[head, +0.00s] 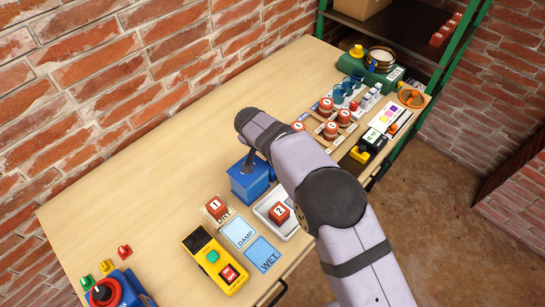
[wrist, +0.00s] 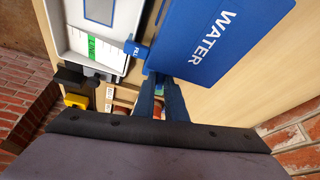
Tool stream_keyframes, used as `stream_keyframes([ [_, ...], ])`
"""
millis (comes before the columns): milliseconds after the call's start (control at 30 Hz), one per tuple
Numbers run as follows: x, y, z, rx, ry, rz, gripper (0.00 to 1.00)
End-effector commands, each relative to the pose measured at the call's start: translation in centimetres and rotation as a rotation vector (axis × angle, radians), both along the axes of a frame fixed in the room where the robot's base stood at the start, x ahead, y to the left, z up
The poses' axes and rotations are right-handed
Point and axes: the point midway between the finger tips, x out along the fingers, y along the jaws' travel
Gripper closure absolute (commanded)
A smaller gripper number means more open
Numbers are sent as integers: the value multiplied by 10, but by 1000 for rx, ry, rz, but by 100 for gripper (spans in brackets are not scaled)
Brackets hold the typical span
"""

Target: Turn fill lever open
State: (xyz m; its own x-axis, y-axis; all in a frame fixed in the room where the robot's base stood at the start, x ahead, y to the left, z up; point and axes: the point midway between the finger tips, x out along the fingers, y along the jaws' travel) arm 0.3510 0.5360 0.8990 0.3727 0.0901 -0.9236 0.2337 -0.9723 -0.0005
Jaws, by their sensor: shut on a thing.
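The blue water tank (head: 248,180) stands at the middle of the bench, partly behind my arm. In the wrist view its large blue face (wrist: 215,40) reads WATER. The small blue fill lever (wrist: 135,48), marked FILL, sticks out beside the tank, between it and the white tray. My gripper (wrist: 160,92) is shut at the lever's inner end, and the fingers overlap the tank's edge in the picture. The exact contact is hard to see. In the head view my gripper is small and dark by the tank's top, largely hidden by my arm.
The white tray (head: 289,230) holds a brick marked 2 (head: 279,212). Brick 1 (head: 215,207) lies on the DRY card. A yellow ON/OFF box (head: 216,262) stands at the front. Several bricks and bottles crowd the far right. The bench's left back is clear.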

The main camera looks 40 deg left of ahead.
Motion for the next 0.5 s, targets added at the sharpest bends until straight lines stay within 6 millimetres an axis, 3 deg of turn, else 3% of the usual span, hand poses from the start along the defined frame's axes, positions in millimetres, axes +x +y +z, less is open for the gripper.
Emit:
stream_keyframes([
  [500,2,-5,-2,-1,4,480,100],
])
